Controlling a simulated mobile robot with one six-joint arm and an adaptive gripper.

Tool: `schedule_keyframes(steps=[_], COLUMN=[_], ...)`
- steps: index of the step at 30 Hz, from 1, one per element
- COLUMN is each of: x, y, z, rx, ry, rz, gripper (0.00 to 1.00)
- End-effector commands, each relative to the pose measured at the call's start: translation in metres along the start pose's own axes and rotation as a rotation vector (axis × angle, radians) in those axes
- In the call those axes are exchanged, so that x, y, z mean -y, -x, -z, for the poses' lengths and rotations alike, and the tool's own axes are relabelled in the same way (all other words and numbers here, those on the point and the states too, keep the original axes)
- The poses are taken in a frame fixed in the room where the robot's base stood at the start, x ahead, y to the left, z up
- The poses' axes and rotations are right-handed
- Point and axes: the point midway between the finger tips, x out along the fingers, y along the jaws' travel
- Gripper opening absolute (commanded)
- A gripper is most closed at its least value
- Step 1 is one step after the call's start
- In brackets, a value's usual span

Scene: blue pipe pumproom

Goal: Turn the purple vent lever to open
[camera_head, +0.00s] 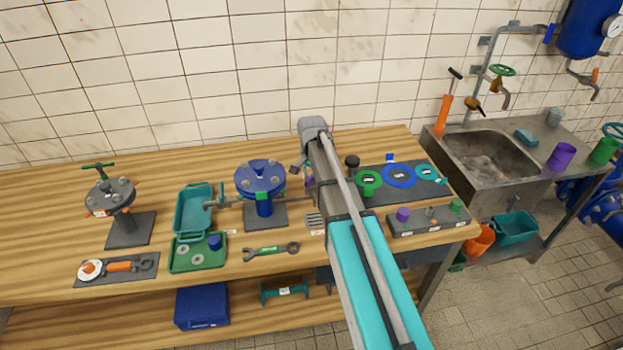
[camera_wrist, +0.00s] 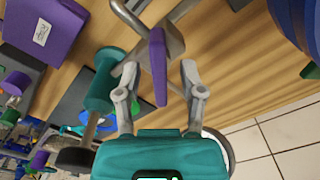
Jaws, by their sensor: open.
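The purple vent lever (camera_wrist: 158,65) shows in the wrist view as a flat purple handle on a grey metal fitting (camera_wrist: 140,18). My gripper (camera_wrist: 160,75) is open, with one finger on each side of the lever. The lever's lower end lies between the fingers in the picture, with a visible gap on both sides. I cannot tell the exact depth between them. In the head view, a small bit of purple (camera_head: 310,181) shows beside my arm, which hides most of that spot and my gripper.
A teal cylinder (camera_wrist: 97,100) stands close left of my gripper in the wrist view, near a purple labelled box (camera_wrist: 42,30). A blue flanged fitting (camera_head: 262,178) stands left of my arm on the wooden bench (camera_head: 50,225). Green and blue rings lie to the right.

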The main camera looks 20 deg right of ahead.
Motion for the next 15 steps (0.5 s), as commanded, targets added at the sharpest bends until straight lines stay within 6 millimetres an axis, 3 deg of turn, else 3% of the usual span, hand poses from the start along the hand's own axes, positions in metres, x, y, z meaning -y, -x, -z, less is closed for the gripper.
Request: schedule_keyframes(steps=[8, 15], x=[0.0000, 0.0000], y=[0.0001, 0.0001], z=[0.0000, 0.0000], rx=[0.000, 0.000], ry=[0.000, 0.000], rz=[0.000, 0.000], gripper=[0.50, 0.05])
